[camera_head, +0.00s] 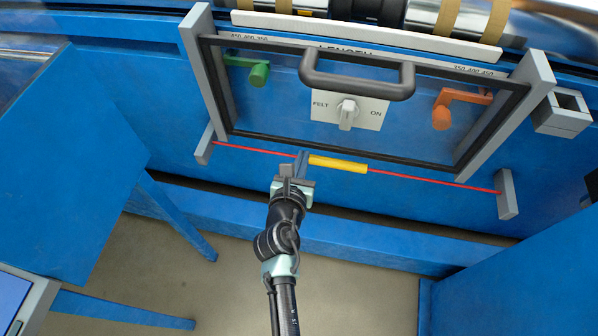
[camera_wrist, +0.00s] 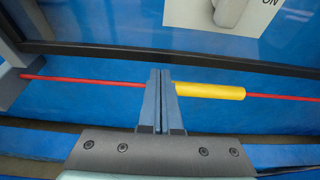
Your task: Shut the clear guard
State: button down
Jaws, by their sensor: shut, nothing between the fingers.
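The clear guard (camera_head: 300,115) is a see-through panel in a black frame between two grey side rails, with a dark bar handle (camera_head: 357,88) near its upper edge. Its lower frame bar also crosses the wrist view (camera_wrist: 110,53). I cannot tell how far it stands from the blue machine behind it. My gripper (camera_head: 302,156) is shut and empty, below the guard's lower edge. In the wrist view its fingertips (camera_wrist: 160,72) overlap the red rod (camera_wrist: 85,80), just left of the yellow sleeve (camera_wrist: 210,90); I cannot tell whether they touch it.
The red rod runs between two grey brackets, the right one (camera_head: 507,194) at its far end. Behind the guard show a green lever (camera_head: 259,75), an orange lever (camera_head: 442,117) and a FELT/ON knob (camera_head: 347,112). A blue table (camera_head: 60,160) stands left; bare floor (camera_head: 350,290) lies below.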

aim_at(305, 69)
jog(key=shift+w+d+f, duration=0.15)
jog(key=shift+w+f, duration=0.05)
jog(key=shift+w, duration=0.3)
jog(key=shift+r, duration=0.15)
notch_tip(305, 69, up, 25)
jog(key=p, duration=2.7)
jog(key=shift+w, duration=0.1)
jog(key=shift+f, duration=0.4)
